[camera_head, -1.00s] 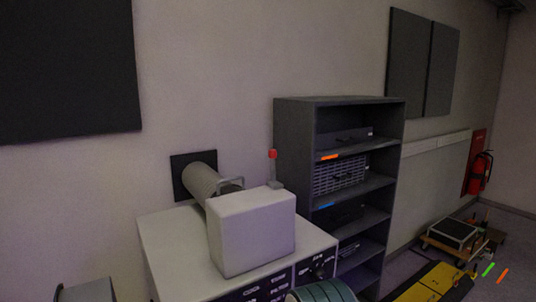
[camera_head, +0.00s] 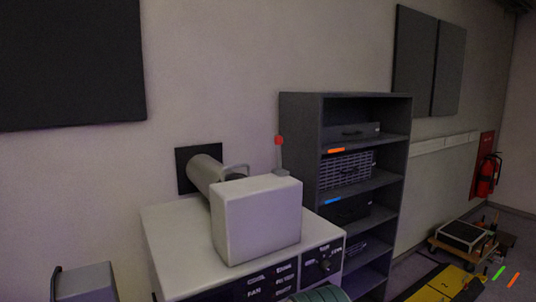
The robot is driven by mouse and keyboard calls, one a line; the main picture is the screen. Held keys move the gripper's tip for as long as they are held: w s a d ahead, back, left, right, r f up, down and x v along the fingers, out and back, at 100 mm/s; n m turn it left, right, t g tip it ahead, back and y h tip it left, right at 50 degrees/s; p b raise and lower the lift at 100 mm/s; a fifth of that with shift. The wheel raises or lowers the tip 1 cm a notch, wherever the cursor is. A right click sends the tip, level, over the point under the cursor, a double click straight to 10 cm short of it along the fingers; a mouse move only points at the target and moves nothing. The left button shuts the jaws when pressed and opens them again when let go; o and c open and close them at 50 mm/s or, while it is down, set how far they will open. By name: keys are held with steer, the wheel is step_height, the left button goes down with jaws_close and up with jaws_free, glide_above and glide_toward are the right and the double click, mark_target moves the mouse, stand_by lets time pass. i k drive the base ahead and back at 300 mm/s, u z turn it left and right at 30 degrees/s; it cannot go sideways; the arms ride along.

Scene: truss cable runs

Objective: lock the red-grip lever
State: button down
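The red-grip lever (camera_head: 279,141) stands upright at the back right of a white cabinet, close to the side of a dark shelf unit. Its red knob tops a thin grey shaft. The foot of the lever is partly hidden behind a white box-shaped housing (camera_head: 258,222) on the cabinet top. My gripper is not in view.
The white cabinet (camera_head: 172,240) has labelled dark panels and a knob on its front. A ribbed duct (camera_head: 208,172) runs from the wall to the housing. The dark shelf unit (camera_head: 301,130) stands right behind. A low trolley (camera_head: 462,237) and a fire extinguisher (camera_head: 486,175) are far right.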

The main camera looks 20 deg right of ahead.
mark_target(278, 140)
steer(key=z, duration=1.05)
steer(key=i, duration=0.4)
steer(key=u, duration=1.15)
